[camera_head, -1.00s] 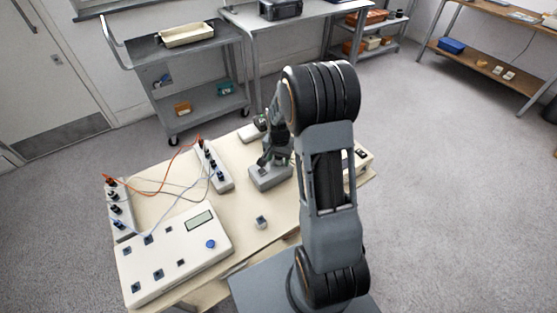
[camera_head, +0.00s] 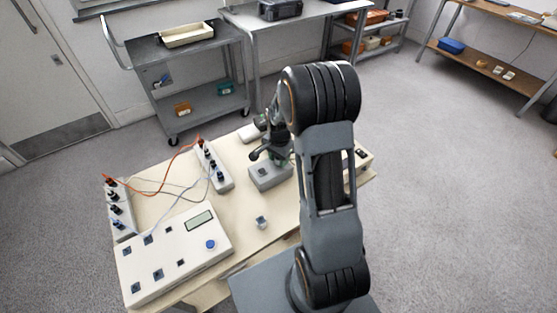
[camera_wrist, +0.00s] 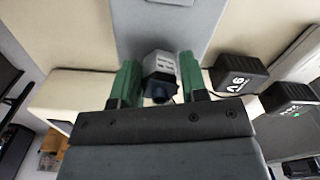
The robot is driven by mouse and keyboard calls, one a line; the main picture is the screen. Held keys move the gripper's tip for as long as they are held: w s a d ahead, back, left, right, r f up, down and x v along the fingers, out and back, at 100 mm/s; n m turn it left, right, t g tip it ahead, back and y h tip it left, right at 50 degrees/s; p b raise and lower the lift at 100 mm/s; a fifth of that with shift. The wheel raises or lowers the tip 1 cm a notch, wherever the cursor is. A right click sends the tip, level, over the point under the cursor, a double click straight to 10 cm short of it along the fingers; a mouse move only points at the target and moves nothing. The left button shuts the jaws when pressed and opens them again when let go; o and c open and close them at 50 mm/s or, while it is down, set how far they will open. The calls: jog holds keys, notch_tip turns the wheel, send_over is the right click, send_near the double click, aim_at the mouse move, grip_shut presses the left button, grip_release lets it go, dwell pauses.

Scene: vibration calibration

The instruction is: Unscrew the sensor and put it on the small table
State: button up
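The sensor (camera_wrist: 158,68), a small grey hexagonal body with a dark connector end, is between the green fingers of my gripper (camera_wrist: 160,75) in the wrist view. In the head view my gripper (camera_head: 268,152) is just above the same grey block (camera_head: 268,177) on a beige table (camera_head: 283,215); the sensor is hidden there by the gripper. Whether its thread is still in the block cannot be seen.
A large panel box (camera_head: 175,252) with a screen and blue knob lies front left. Terminal strips (camera_head: 215,165) carry orange and grey cables. Black boxes (camera_wrist: 240,75) stand near my right finger. A cart (camera_head: 190,75) stands behind.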

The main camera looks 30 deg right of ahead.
jog(key=c, duration=0.7)
jog(key=n, duration=0.4)
grip_shut()
jog(key=n, duration=0.4)
jog(key=shift+r, duration=0.45)
dwell(0.3)
jog(key=shift+r+p, duration=1.35)
jog(key=shift+r, duration=0.25)
